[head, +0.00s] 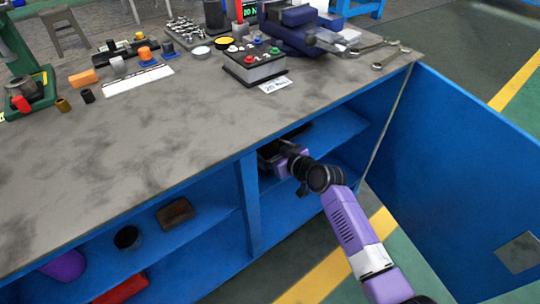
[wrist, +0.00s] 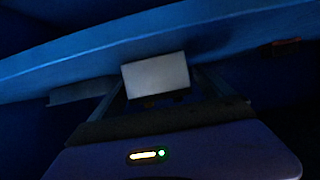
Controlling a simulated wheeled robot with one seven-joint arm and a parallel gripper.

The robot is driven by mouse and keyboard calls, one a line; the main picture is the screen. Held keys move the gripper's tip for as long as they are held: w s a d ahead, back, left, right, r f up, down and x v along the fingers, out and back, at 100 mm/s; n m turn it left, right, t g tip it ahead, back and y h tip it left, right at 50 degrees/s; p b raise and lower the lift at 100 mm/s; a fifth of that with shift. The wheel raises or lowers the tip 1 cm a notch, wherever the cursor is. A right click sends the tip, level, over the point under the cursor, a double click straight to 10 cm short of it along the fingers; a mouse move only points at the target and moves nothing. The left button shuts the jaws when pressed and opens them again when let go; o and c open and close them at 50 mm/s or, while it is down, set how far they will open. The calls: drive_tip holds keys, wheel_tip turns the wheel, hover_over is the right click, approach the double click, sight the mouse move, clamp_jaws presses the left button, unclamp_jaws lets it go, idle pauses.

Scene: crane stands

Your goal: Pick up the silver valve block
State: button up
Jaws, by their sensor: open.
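My gripper (head: 272,154) reaches into the right-hand compartment of the blue cabinet, under the worktop. In the wrist view, a pale silver-grey rectangular block (wrist: 156,74), which looks like the silver valve block, lies straight ahead. It appears between the open fingers of my gripper (wrist: 158,92), close to the fingertips. I cannot tell whether either finger touches it. The block's lower part is dark and partly hidden by my gripper. In the head view my gripper and the worktop hide the block.
A blue shelf edge (wrist: 235,40) crosses above my gripper. A small dark red object (wrist: 282,47) lies to the right. The open blue door (head: 455,165) stands to the right of my arm. The worktop (head: 150,165) above holds tools and parts along its back.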

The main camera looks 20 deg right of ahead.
drive_tip(key=shift+c, duration=0.2)
clamp_jaws()
drive_tip(key=shift+r, duration=0.1)
drive_tip(key=shift+r, duration=0.15)
